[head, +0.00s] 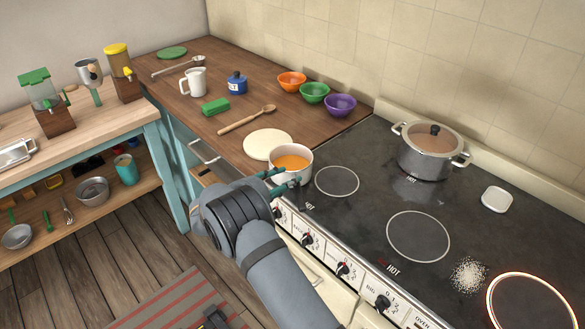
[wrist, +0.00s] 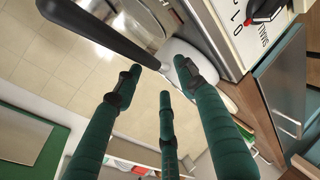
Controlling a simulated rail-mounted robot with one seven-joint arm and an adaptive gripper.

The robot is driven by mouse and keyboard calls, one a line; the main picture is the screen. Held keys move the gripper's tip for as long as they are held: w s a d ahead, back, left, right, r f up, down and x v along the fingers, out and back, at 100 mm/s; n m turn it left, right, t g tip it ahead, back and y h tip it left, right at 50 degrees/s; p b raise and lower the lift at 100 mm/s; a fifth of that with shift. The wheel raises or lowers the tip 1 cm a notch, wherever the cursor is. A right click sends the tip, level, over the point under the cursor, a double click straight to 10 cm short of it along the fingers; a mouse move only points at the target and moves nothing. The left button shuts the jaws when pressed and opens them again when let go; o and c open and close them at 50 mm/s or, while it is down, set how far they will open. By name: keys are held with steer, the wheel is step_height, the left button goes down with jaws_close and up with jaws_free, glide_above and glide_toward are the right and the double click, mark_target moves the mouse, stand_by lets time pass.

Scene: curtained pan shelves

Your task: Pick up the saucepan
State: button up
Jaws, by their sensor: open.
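The saucepan (head: 291,165) is a small cream pan with orange contents, at the front left of the stove beside the wooden counter. Its handle is hidden behind my arm in the head view. In the wrist view a dark handle (wrist: 100,34) runs from the upper left to the pale pan body (wrist: 185,50), which is partly covered by a finger. My gripper (head: 279,178) has green fingers and is open, at the near side of the pan. Its spread fingers also show in the wrist view (wrist: 160,80), close to the handle's pan end. I cannot tell whether they touch it.
A lidded steel pot (head: 428,155) stands at the back of the stove (head: 370,206). A burner (head: 530,305) glows at the lower right. A round cream board (head: 268,144) and a wooden spoon (head: 247,119) lie left of the pan. The front-middle burner is bare.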

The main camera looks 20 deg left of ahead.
steer(key=x, duration=0.3)
steer(key=shift+c, duration=0.4)
